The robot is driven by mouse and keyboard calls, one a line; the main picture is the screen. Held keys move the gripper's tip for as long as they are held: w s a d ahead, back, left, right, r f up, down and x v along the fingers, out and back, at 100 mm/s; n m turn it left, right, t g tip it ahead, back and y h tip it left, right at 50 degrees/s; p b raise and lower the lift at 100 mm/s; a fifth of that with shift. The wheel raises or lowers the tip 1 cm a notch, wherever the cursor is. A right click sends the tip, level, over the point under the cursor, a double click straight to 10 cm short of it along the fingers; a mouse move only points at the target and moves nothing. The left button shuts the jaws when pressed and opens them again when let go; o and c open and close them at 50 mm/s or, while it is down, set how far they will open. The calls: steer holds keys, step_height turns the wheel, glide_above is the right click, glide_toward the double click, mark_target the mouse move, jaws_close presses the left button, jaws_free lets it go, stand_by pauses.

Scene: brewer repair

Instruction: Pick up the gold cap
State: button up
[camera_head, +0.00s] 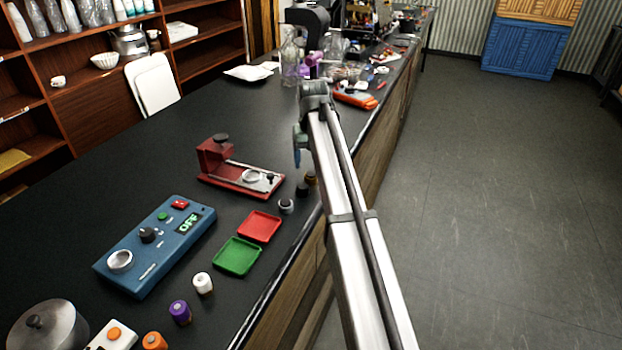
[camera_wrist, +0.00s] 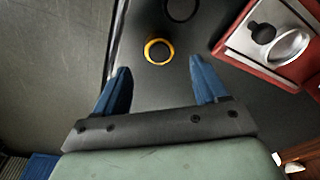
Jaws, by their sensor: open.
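The gold cap (camera_wrist: 149,57) shows in the wrist view as a gold ring with a dark centre, on the black counter. It lies just beyond and between the tips of my two blue fingers. My gripper (camera_wrist: 160,70) is open, with nothing between the fingers. In the head view my gripper (camera_head: 298,155) is above the counter near its right edge. The gold cap (camera_head: 311,177) is a small brownish shape there, partly hidden by my arm. I see no contact between fingers and cap.
A black cap (camera_head: 302,189) sits close to the gold cap. A dark cap with a light rim (camera_head: 286,206) is nearby. The red brewer base (camera_head: 222,180) stands to the left. Red (camera_head: 259,226) and green (camera_head: 237,256) trays lie nearer the camera. The counter edge is close on the right.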

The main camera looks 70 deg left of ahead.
mark_target(311, 175)
step_height(311, 175, down, 5)
steer(key=shift+r, duration=0.1)
stand_by(0.3)
steer(key=c, duration=1.2)
steer(key=shift+r, duration=0.1)
step_height(311, 175, up, 9)
steer(key=s+a+n, duration=0.2)
steer(key=s+n, duration=0.1)
steer(key=s, duration=0.5)
steer(key=s+a+n, duration=0.3)
steer(key=s, duration=0.5)
steer(key=shift+s+a+g, duration=0.2)
steer(key=shift+s+g, duration=0.05)
steer(key=shift+g, duration=0.05)
